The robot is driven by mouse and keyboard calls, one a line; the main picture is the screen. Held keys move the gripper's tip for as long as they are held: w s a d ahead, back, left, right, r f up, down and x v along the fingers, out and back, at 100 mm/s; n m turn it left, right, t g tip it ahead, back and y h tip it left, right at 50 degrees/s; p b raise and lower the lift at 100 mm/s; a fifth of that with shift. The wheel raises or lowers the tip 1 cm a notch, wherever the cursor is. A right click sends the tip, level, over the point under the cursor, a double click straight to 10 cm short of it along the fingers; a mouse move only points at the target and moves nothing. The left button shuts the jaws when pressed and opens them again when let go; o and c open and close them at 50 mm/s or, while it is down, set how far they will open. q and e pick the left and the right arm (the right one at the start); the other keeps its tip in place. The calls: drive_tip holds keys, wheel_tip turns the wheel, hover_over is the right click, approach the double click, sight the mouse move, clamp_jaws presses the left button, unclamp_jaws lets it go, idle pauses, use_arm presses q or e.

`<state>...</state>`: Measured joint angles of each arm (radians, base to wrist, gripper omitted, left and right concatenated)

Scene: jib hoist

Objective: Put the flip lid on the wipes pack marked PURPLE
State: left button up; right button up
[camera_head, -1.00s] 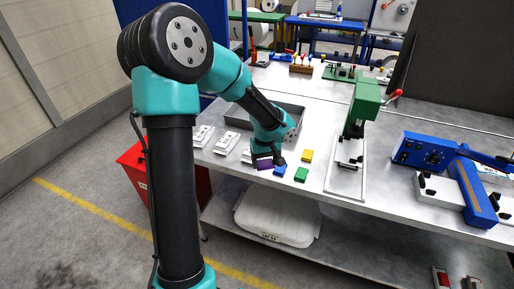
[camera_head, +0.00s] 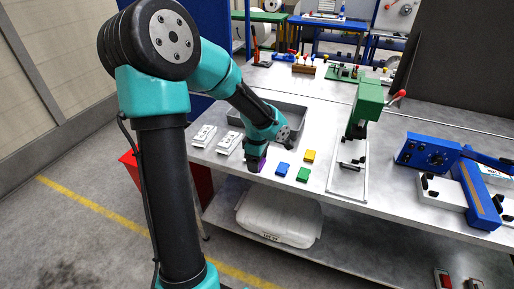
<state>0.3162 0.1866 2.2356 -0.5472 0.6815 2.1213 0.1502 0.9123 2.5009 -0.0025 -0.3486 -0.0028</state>
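My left gripper (camera_head: 255,164) points down at the front edge of the bench, seen from behind its arm. A purple piece (camera_head: 263,163), which looks like the purple lid, shows right at its fingers, partly covered. I cannot tell whether the fingers are closed on it. To the right lie a blue lid (camera_head: 282,169), a yellow lid (camera_head: 309,156) and a green lid (camera_head: 303,174). Two white packs (camera_head: 204,135) (camera_head: 229,143) lie left of the gripper; their markings are too small to read. The spot beside them is hidden by my arm. My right gripper is not in view.
A grey tray (camera_head: 293,112) lies behind the gripper. A green press (camera_head: 366,104) with a red-tipped handle stands to the right, and a blue device (camera_head: 427,151) farther right. A red bin (camera_head: 201,187) stands below the bench's left end.

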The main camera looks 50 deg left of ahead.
use_arm(q)
drive_tip(key=w+a, duration=0.3)
drive_tip(key=a, duration=0.1)
drive_tip(key=w+a+f, duration=0.1)
drive_tip(key=w+a, duration=0.6)
drive_tip(key=shift+a+f, duration=0.2)
drive_tip(key=shift+a, duration=0.1)
drive_tip(key=shift+w, duration=0.15)
drive_tip(key=shift+w+a+f, duration=0.15)
drive_tip(key=shift+a+f, duration=0.05)
drive_tip(key=shift+a, duration=0.05)
drive_tip(key=shift+f, duration=1.6)
drive_tip(key=shift+f, duration=0.15)
drive_tip(key=o, duration=0.9)
wheel_tip(320, 180, up, 12)
drive_tip(key=shift+r, duration=0.2)
